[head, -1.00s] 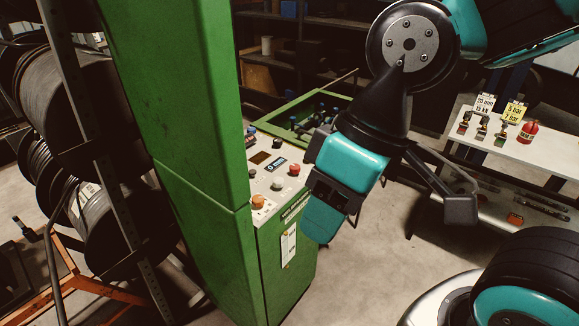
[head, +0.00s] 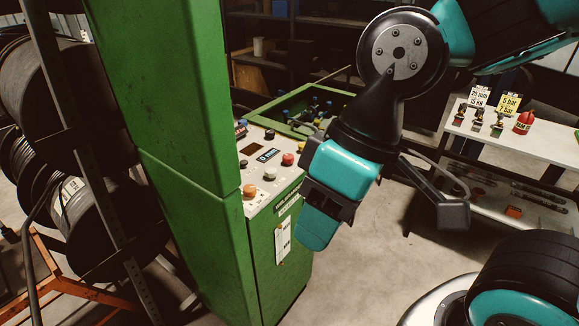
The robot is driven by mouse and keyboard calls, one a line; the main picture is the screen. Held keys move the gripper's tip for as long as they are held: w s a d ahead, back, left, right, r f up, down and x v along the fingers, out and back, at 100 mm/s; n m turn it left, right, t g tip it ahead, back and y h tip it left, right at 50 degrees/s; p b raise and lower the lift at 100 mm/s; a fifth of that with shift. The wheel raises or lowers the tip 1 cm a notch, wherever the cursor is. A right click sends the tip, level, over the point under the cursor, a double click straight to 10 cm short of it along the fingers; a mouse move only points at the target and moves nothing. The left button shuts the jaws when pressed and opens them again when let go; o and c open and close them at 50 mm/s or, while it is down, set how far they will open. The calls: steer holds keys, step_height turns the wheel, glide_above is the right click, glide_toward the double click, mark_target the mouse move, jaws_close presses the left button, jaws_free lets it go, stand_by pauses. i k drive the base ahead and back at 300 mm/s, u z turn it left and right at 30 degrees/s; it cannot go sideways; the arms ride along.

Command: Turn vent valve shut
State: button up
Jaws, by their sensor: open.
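The green crimper cabinet (head: 185,130) stands left of centre with a pale control panel (head: 262,200) carrying buttons and knobs. Behind the panel, an open green-rimmed bay (head: 262,110) holds several small fittings, some with blue parts. I cannot tell which part is the vent valve; it may be hidden or too small. My gripper (head: 318,232) hangs in front of and to the right of the panel, pointing down, apart from it. Its teal and black body hides part of the panel's right side. It is open, with nothing seen in it.
Hose reels (head: 75,210) on a rack stand at the left, with an orange frame (head: 80,280) below. A white bench (head: 545,150) at the right holds small fittings, a red item (head: 523,122) and signs. Bare floor (head: 365,270) lies right of the cabinet.

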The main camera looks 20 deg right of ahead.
mark_target(288, 158)
steer(key=z, duration=0.55)
steer(key=k, duration=0.65)
steer(key=i, duration=1.3)
steer(key=u, duration=0.35)
